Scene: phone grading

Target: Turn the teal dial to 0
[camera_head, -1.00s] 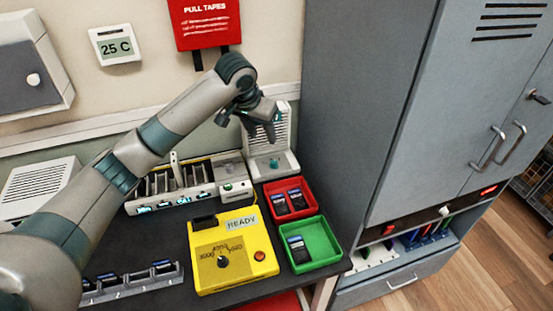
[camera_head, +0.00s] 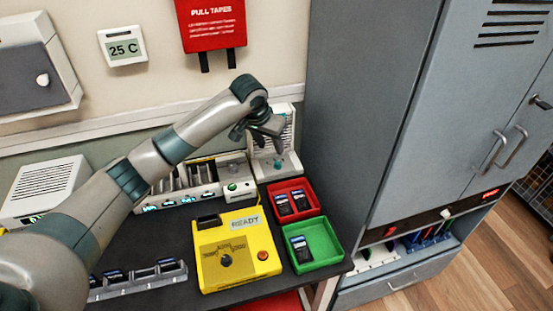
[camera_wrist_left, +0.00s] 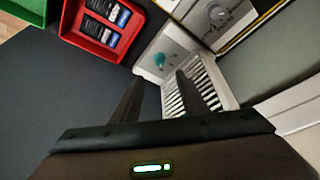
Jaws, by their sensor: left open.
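The teal dial (camera_head: 278,164) sits on the base of a white slatted unit (camera_head: 290,125) at the back of the bench. In the left wrist view the teal dial (camera_wrist_left: 159,59) shows just beyond my fingertips, on the pale face of the unit. My left gripper (camera_head: 276,150) is open and empty, tilted down just above the dial. In the left wrist view its two dark fingers (camera_wrist_left: 158,78) are spread below the dial and apart from it. The dial's markings are too small to read. My right gripper is not in view.
A red tray (camera_head: 316,208) and a green tray (camera_head: 336,260) with dark phones lie in front of the unit. A yellow tester (camera_head: 212,272) reading READY stands left of them. A tall grey cabinet (camera_head: 345,120) rises close on the right.

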